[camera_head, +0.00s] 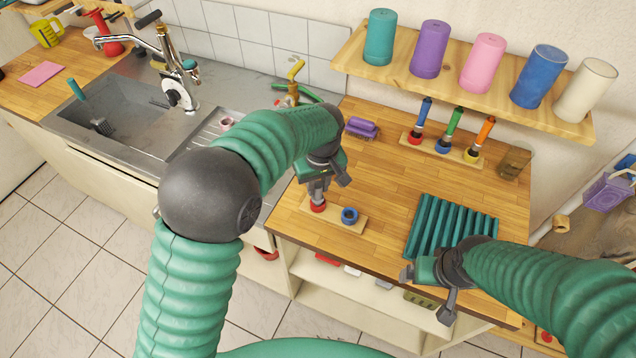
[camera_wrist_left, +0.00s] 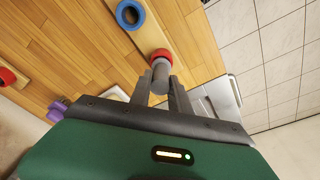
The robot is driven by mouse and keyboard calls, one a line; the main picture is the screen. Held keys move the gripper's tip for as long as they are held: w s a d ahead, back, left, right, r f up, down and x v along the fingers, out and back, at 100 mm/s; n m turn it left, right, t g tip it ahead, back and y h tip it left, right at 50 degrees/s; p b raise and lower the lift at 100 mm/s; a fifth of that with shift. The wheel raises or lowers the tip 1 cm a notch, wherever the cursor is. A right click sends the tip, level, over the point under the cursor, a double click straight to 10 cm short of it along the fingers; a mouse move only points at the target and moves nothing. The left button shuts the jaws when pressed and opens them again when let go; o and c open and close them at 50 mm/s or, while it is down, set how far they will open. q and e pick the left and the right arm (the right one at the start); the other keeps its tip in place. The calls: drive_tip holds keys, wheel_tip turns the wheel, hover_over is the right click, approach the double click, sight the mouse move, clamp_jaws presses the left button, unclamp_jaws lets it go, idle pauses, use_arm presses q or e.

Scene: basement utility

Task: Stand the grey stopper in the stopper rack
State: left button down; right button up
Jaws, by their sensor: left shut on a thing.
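The grey stopper (camera_wrist_left: 160,76) is between the two fingers of my left gripper (camera_wrist_left: 159,86), which is shut on it. In the head view my left gripper (camera_head: 318,187) is over the red ring (camera_head: 318,206) of a small wooden rack (camera_head: 333,218). The stopper's far end meets the red ring in the left wrist view (camera_wrist_left: 160,55); how deep it sits I cannot tell. A blue ring (camera_head: 349,215) on the same rack is empty. My right gripper (camera_head: 408,274) is by the front edge of the teal ribbed mat; its finger opening is unclear.
A second rack (camera_head: 440,149) at the back holds blue, green and orange handled pieces. A purple brush (camera_head: 362,127) lies left of it. Several coloured cups stand on a wall shelf (camera_head: 460,83). A sink (camera_head: 125,120) is at left. The worktop's middle is clear.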

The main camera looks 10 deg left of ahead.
use_arm(q)
drive_tip(key=shift+f, duration=0.6)
drive_tip(key=c, duration=1.1)
unclamp_jaws()
drive_tip(key=shift+c, duration=0.2)
drive_tip(key=shift+r, duration=0.1)
wheel_tip(320, 180, up, 16)
drive_tip(key=s+d, duration=0.1)
drive_tip(key=s, duration=0.1)
drive_tip(key=shift+r, duration=0.2)
drive_tip(key=shift+s, duration=0.1)
drive_tip(key=s+a+f+m+t, duration=0.1)
drive_tip(key=s+a+f+m, duration=0.4)
drive_tip(key=s+a+f, duration=0.9)
drive_tip(key=s+f, duration=0.3)
drive_tip(key=shift+s+f+h, duration=0.3)
drive_tip(key=shift+s+h, duration=0.1)
